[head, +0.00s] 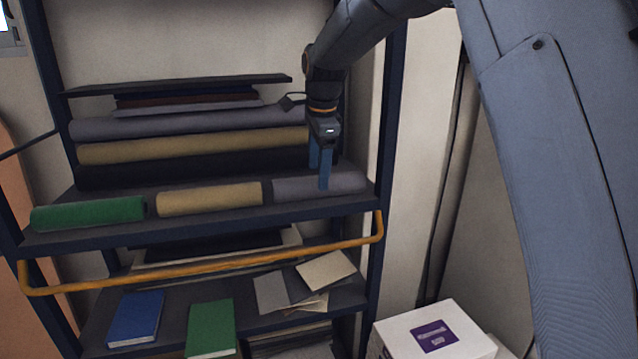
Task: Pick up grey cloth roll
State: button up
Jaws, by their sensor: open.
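The grey cloth roll (345,183) lies at the right end of a row of short rolls on the dark shelf (110,238). My gripper (321,172) is over the roll's middle, pointing down, with its blue fingers apart. One finger reaches down in front of the roll's near side; the other seems to be at the far side, partly hidden. I cannot tell whether the fingers touch the cloth. The roll rests on the shelf.
A tan roll (209,198) and a green roll (88,214) lie left of it. Long grey, tan and black rolls are stacked behind. An orange rail (200,268) runs along the front below. A blue upright post (388,130) stands close on the right.

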jog(key=shift+w+f+p, duration=0.2)
jog(key=shift+f+p, duration=0.1)
jog(key=shift+f, duration=0.6)
jog(key=shift+w+f+p, duration=0.2)
jog(key=shift+f+p, duration=0.1)
jog(key=shift+f, duration=0.55)
jog(key=c, duration=1.4)
jog(key=shift+o, duration=0.2)
jog(key=shift+r, duration=0.1)
